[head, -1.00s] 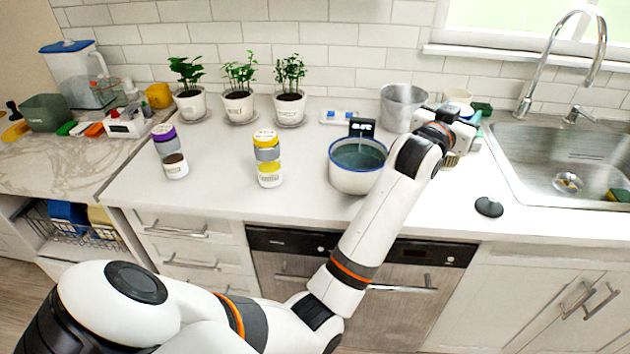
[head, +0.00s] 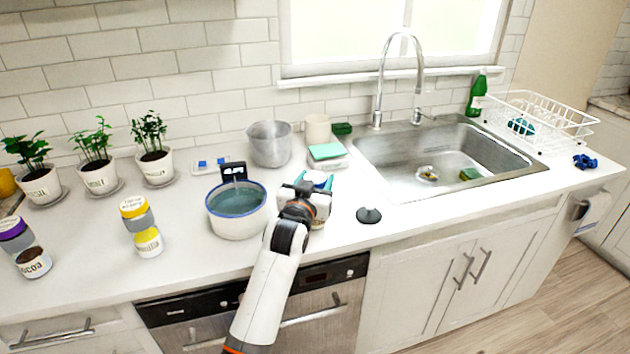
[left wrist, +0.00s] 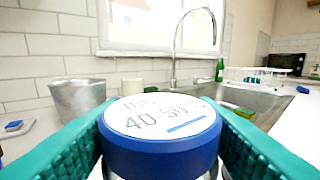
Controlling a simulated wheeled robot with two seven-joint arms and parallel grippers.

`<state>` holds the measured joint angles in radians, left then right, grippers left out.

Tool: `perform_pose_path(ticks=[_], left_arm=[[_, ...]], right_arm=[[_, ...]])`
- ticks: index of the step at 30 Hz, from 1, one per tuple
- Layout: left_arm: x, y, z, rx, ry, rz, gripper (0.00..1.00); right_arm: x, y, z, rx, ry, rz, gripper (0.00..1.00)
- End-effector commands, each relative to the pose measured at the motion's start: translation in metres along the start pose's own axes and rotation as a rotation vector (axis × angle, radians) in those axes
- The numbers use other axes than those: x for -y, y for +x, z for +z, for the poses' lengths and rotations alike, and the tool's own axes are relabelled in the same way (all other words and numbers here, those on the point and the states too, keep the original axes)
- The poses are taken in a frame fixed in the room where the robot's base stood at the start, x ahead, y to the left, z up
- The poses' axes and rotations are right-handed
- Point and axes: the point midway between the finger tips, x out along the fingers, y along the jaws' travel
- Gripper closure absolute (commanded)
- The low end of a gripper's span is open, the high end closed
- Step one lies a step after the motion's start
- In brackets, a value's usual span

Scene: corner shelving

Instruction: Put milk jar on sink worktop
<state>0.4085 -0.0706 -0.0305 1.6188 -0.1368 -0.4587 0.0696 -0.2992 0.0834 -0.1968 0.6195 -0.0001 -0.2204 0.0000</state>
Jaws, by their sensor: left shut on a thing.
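The milk jar (left wrist: 160,135), with a blue lid and a white printed top, fills the lower middle of the left wrist view. The teal fingers of my left gripper (left wrist: 160,150) press on both its sides. In the head view my left gripper (head: 312,190) is over the worktop between the blue-rimmed pot and the sink, and my arm mostly hides the jar. The sink worktop (head: 400,206) is the white counter around the steel sink (head: 440,155). Whether the jar touches the counter cannot be told. My right gripper is not in view.
The blue-rimmed pot (head: 237,212) stands just left of my gripper, with a metal bucket (head: 270,145) behind. A black lid (head: 369,215) lies to the right. A stack of sponges or cloths (head: 326,155) is behind.

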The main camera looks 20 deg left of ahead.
Motion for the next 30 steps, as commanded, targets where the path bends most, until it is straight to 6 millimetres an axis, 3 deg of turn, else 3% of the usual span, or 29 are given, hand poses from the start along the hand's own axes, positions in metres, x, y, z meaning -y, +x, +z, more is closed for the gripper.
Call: perform_pose_path(ticks=[10,11,14,25,30], left_arm=[[0.0,0.0,-0.003,0.002,0.0,0.0,0.99],[0.0,0.0,-0.003,0.0,0.0,0.0,0.42],[0.0,0.0,-0.003,0.0,0.0,0.0,0.26],[0.0,-0.002,0.001,0.001,0.001,0.0,0.25],[0.0,-0.026,-0.001,0.0,0.001,0.0,0.25]], right_arm=[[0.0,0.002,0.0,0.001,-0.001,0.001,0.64],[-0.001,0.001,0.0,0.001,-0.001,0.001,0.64],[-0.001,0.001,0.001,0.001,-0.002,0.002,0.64],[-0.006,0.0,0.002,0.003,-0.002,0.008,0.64],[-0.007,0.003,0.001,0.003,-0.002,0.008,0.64]])
